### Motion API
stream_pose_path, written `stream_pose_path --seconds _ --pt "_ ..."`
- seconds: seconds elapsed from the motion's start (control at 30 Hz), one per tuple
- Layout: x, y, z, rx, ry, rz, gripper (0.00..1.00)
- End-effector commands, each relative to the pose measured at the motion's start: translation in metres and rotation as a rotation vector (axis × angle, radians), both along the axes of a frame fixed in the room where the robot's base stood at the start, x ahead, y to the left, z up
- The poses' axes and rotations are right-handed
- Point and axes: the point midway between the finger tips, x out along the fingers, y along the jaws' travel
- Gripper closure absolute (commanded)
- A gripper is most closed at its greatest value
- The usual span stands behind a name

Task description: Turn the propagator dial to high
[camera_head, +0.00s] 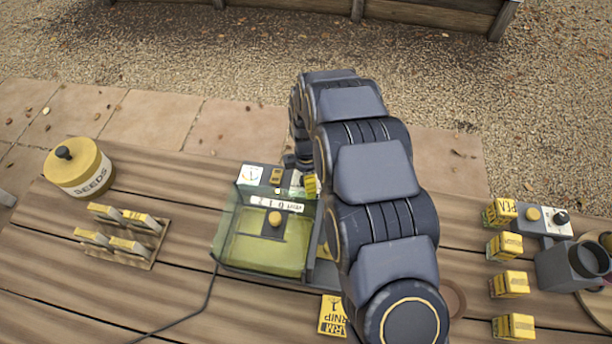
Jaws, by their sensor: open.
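The propagator (240,262) is a box with a clear greenish cover, left of my arm. A round yellow knob (275,219) shows at its middle, beside a white strip with dark figures (278,204) that appear upside down. A dark panel at its far edge carries a small yellow part (277,177) and a white card (250,175). I cannot tell which part is the dial, or its setting. My gripper (297,160) shows only as a dark end beyond the propagator's far right corner. My arm hides most of it, and its fingertips are not clear.
My arm covers the propagator's right side. A yellow seeds tin (79,166) and a packet rack (115,248) stand left. A cable (205,305) runs along the table. Several yellow packets (510,284), a knobbed box (533,220) and a dark can (568,268) are right.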

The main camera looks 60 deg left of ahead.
Motion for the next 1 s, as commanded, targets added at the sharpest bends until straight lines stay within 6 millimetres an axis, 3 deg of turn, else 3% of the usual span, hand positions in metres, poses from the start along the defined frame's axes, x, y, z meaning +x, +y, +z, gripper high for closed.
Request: stream_pose_path --seconds 0.17,0.2,0.3,0.33,0.73,1.0 --pt "-0.0001 0.0000 -0.0001 0.000 0.000 0.000 0.40" --pt "-0.0001 0.0000 0.0000 0.000 0.000 0.000 0.48" --pt "-0.0001 -0.0001 -0.0001 0.000 0.000 0.000 0.90" --pt "-0.0001 0.0000 -0.0001 0.000 0.000 0.000 1.00" --pt "0.0003 -0.0001 -0.0004 0.000 -0.001 -0.026 1.00" --pt "0.0009 -0.0004 -0.0006 0.000 -0.001 -0.169 1.00"
